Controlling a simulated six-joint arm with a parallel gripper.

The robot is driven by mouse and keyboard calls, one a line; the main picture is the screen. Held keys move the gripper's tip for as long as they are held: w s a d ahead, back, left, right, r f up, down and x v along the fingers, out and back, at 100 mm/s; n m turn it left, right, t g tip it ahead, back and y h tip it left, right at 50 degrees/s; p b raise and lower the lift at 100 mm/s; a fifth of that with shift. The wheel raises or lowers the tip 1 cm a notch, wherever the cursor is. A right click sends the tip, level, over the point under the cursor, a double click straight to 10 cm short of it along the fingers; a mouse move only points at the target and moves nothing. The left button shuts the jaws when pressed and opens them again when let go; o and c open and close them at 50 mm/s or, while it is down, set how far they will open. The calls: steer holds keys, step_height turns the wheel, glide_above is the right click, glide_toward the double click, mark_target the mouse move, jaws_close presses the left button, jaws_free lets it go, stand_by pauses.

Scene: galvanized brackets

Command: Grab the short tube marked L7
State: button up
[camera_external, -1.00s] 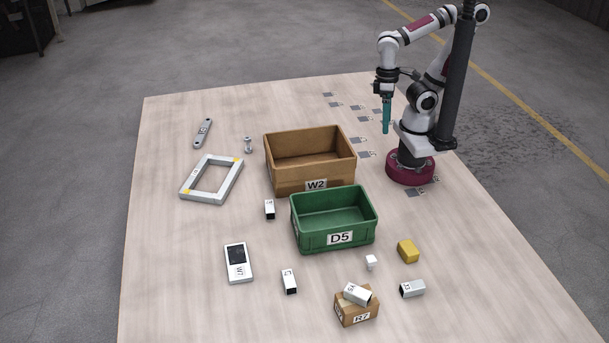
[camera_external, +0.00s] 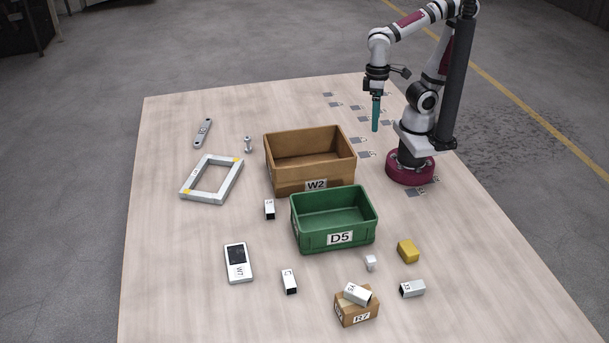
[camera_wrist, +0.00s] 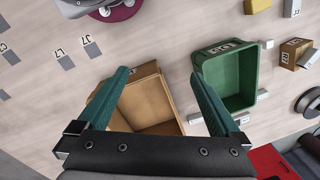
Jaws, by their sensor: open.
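Several short white square tubes with dark open ends lie about the table. One lies left of the green crate (camera_external: 269,209), one lies in front of it with a sideways label that may read L7 or C7 (camera_external: 289,281), one lies at the front right (camera_external: 412,289), and one rests tilted on a small brown box (camera_external: 358,294). I cannot read for sure which tube is L7. My gripper (camera_external: 375,126) is high above the table, behind the crates and well away from the tubes. In the wrist view its teal fingers (camera_wrist: 160,78) are spread and empty.
A brown crate W2 (camera_external: 311,184) and a green crate D5 (camera_external: 335,240) stand mid-table. A grey frame (camera_external: 211,179), a W7 device (camera_external: 238,263), a yellow block (camera_external: 408,251) and the small box R7 (camera_external: 356,312) lie around. Grey table patches with labels, one L7 (camera_wrist: 65,62), are near my base.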

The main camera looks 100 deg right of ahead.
steer(key=w+a+r+n+h, duration=0.1)
steer(key=w+a+r, duration=0.15)
steer(key=w, duration=0.55)
steer(key=n+t, duration=0.4)
steer(key=t, duration=0.1)
glide_above(288, 278)
steer(key=s, duration=0.6)
step_height(288, 278, down, 12)
steer(key=x, duration=1.4)
steer(key=shift+s+d, duration=0.15)
steer(key=shift+d, duration=0.05)
steer(key=c, duration=1.3)
steer(key=shift+r, duration=0.1)
